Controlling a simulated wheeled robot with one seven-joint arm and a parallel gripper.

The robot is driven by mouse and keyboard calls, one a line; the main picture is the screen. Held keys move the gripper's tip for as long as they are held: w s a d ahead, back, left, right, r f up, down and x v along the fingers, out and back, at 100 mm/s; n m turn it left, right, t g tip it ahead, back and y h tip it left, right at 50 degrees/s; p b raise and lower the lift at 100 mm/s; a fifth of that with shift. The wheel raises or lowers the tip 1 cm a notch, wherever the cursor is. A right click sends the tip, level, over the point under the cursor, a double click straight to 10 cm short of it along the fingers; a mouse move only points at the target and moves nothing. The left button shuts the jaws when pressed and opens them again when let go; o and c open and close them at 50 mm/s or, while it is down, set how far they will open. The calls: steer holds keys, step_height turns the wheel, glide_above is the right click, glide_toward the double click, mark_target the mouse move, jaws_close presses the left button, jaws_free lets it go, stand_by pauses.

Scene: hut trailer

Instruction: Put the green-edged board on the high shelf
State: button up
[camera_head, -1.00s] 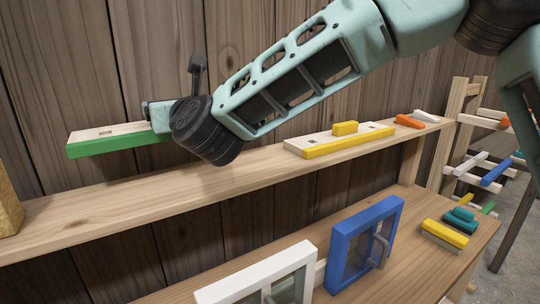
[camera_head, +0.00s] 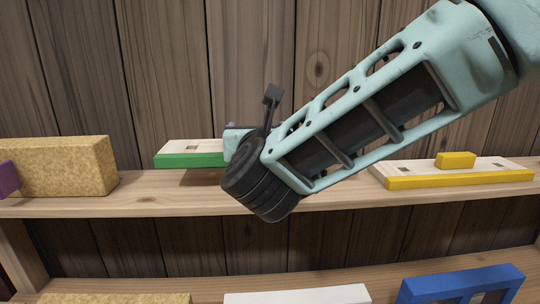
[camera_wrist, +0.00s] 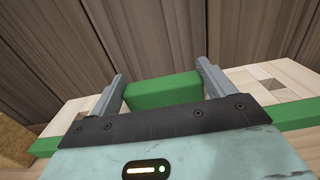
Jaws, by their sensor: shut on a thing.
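The green-edged board (camera_head: 190,153) has a pale wooden top and a green front edge. In the head view it is level, over the back part of the upper shelf (camera_head: 150,202); I cannot tell whether it touches. My gripper (camera_wrist: 163,88) is shut on the green block on top of the board, with one finger on each side. The board (camera_wrist: 300,116) reaches out to both sides in the wrist view. In the head view my wrist and forearm hide the fingers and the board's right part.
A cork-coloured block (camera_head: 65,166) stands on the shelf to the left, with a purple thing (camera_head: 8,178) beside it. A yellow-edged board (camera_head: 460,178) lies to the right. A white frame (camera_head: 300,295) and a blue frame (camera_head: 462,285) stand on the lower surface.

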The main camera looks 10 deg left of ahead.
step_height(320, 180, down, 6)
steer(key=shift+r+p, duration=0.25)
steer(key=shift+p, duration=0.75)
steer(key=shift+f, duration=0.15)
steer(key=shift+f+b, duration=0.15)
steer(key=shift+b, duration=0.2)
steer(key=o, duration=1.2)
